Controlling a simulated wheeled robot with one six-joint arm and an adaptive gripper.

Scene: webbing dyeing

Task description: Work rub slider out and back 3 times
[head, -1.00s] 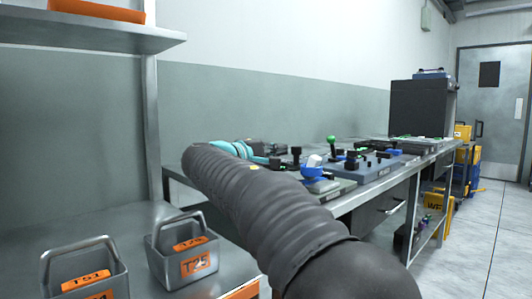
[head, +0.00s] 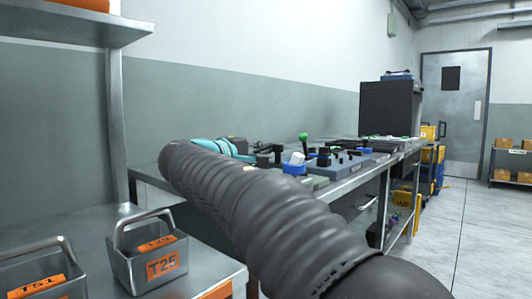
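The workbench (head: 345,187) runs along the wall and carries several small devices. One has a green-knobbed lever (head: 303,137), and a blue-and-white part (head: 295,163) stands in front of it. Dark blocks and knobs sit on a grey-blue unit (head: 345,164) farther along. I cannot tell which of these is the rub slider. My dark ribbed arm crosses the foreground and hides the near part of the bench. Teal bands and a dark part show behind its far end, probably my wrist and gripper (head: 236,145). The fingers cannot be made out, nor whether they touch anything.
Grey bins with orange labels (head: 147,262) stand on a metal surface at lower left, below a shelf (head: 75,27). A black cabinet (head: 388,108) stands at the bench's far end. Yellow boxes (head: 404,205) are beside and under the bench. The floor (head: 470,240) at right is clear.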

